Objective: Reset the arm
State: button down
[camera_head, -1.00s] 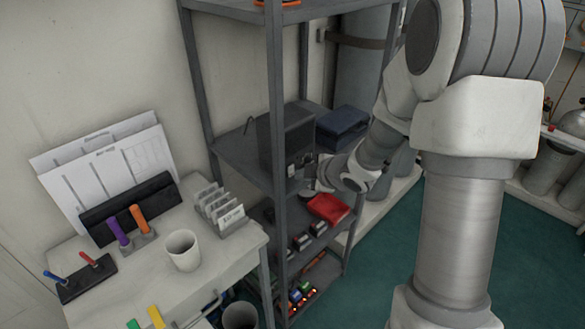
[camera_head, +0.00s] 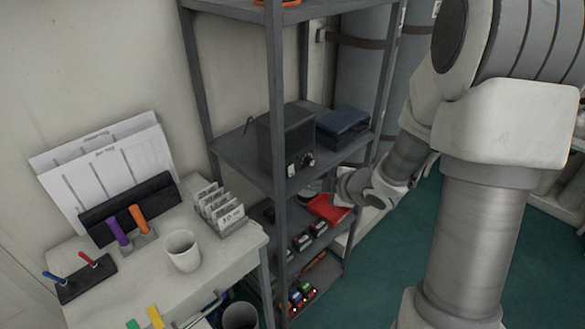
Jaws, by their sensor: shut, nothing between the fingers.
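My arm reaches in from the right side of the head view, bent at the elbow, with its wrist low in front of the shelf unit. My gripper (camera_head: 328,186) is at the left end of the wrist, near the edge of the shelf that holds the red item. It is small and partly turned away here. It is shut, and I see nothing held in it.
A grey shelf unit (camera_head: 279,150) stands beside my gripper, with a dark radio-like box (camera_head: 285,140), a blue case (camera_head: 343,126) and a red item (camera_head: 328,208). A desk at left holds a white mug (camera_head: 182,250) and card rack (camera_head: 220,208). Green floor (camera_head: 385,275) is open.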

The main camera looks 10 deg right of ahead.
dwell(0.4)
jog(key=s+d+r+m+h, duration=0.3)
jog(key=s+r+m, duration=0.15)
jog(key=r, duration=0.25)
jog(key=s+d+r+m+h, duration=0.3)
jog(key=r+m, duration=0.2)
jog(key=r, duration=0.2)
jog(key=s+a+r+m+g, duration=0.1)
jog(key=s+a+m+g, duration=0.1)
jog(key=s, duration=0.6)
jog(key=s+a+r+m+g+y, duration=0.1)
jog(key=s+a+r+m, duration=0.1)
jog(key=s+a+m, duration=0.3)
jog(key=s, duration=0.4)
jog(key=shift+s+r+g+y, duration=0.2)
jog(key=shift+g+y, duration=0.1)
jog(key=shift+g, duration=0.1)
jog(key=shift+w+d, duration=0.1)
jog(key=shift+d, duration=0.1)
